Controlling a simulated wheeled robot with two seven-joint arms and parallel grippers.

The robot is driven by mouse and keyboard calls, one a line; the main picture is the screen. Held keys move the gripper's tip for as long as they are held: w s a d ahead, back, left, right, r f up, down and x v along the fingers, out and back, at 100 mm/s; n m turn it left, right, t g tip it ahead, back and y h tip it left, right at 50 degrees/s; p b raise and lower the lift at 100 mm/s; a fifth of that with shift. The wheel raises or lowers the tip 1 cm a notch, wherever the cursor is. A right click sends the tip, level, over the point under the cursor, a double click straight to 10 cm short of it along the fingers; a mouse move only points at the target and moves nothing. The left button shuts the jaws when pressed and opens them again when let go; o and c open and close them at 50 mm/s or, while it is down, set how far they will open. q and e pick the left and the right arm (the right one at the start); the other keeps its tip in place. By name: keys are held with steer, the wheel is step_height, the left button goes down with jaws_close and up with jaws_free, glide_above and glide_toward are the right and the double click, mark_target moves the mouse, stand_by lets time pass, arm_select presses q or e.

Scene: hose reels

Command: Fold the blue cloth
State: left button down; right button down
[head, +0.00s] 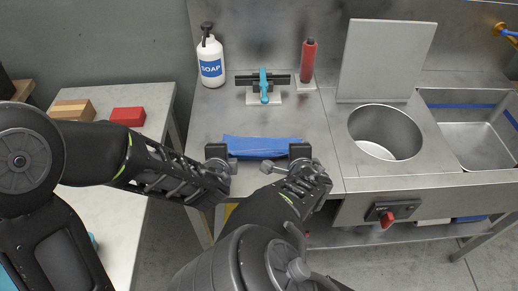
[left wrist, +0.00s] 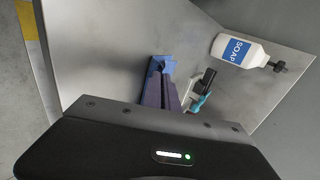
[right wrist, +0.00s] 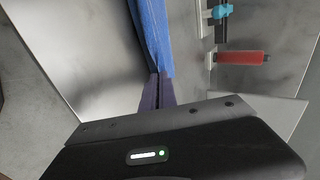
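The blue cloth (head: 262,147) is a narrow strip near the front of the steel counter, between my two grippers. My left gripper (head: 231,155) is at its left end; in the left wrist view the nearly closed fingers have the cloth (left wrist: 168,63) at their tips. My right gripper (head: 292,158) is at its right end; in the right wrist view its closed fingers (right wrist: 157,90) meet the end of the cloth (right wrist: 152,35). Both look shut on the cloth, though the pinched parts are mostly hidden. I cannot tell whether the cloth's middle touches the counter.
A soap bottle (head: 210,58), a black-and-blue fixture (head: 264,84) and a red bottle (head: 308,60) stand behind the cloth. A round basin (head: 385,132) with a raised lid (head: 385,60) is at right. A red block (head: 127,116) is on the left table.

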arm_select(q)
steer(key=shift+s+f, duration=0.15)
arm_select(e)
steer(key=shift+s+f+t, duration=0.15)
steer(key=shift+t, duration=0.15)
arm_select(q)
steer(key=shift+d, duration=0.1)
steer(key=c, duration=1.3)
jaws_free()
arm_select(e)
steer(key=c, duration=1.3)
jaws_free()
arm_select(q)
steer(key=s+r, duration=0.1)
steer(key=r, duration=0.2)
steer(key=s+r, duration=0.1)
steer(key=r, duration=0.2)
steer(key=s+r, duration=0.2)
steer(key=r, duration=0.1)
arm_select(e)
steer(key=s+r, duration=0.1)
steer(key=r, duration=0.2)
steer(key=s+r, duration=0.1)
steer(key=r, duration=0.2)
steer(key=s+r, duration=0.2)
steer(key=r, duration=0.1)
